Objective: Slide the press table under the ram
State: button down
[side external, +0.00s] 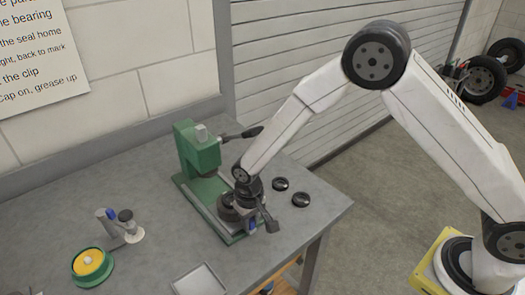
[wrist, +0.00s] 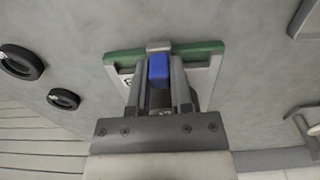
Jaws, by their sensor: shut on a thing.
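The green press (side external: 190,150) stands on the workbench, with a grey block on top and a dark lever out to the right. Its long base carries pale rails (side external: 203,207) running towards the front. The press table (side external: 229,208), dark and round on top, sits on the rails in front of the press column, partly covered by my gripper. My gripper (side external: 256,222) is at the front end of the base. In the wrist view my gripper (wrist: 160,88) is shut on the blue handle (wrist: 159,68), close to the green end of the base.
Two black rings (side external: 280,184) (side external: 301,200) lie right of the press. A green dish with a yellow top (side external: 92,263), a small stand with a blue part (side external: 113,220) and a pale tray (side external: 200,281) are left and front. The bench's right edge is close.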

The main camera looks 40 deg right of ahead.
jog(key=shift+w, duration=2.05)
jog(key=c, duration=0.5)
grip_release()
jog(key=shift+r, duration=0.2)
jog(key=shift+r, duration=3.75)
jog(key=shift+c, duration=0.3)
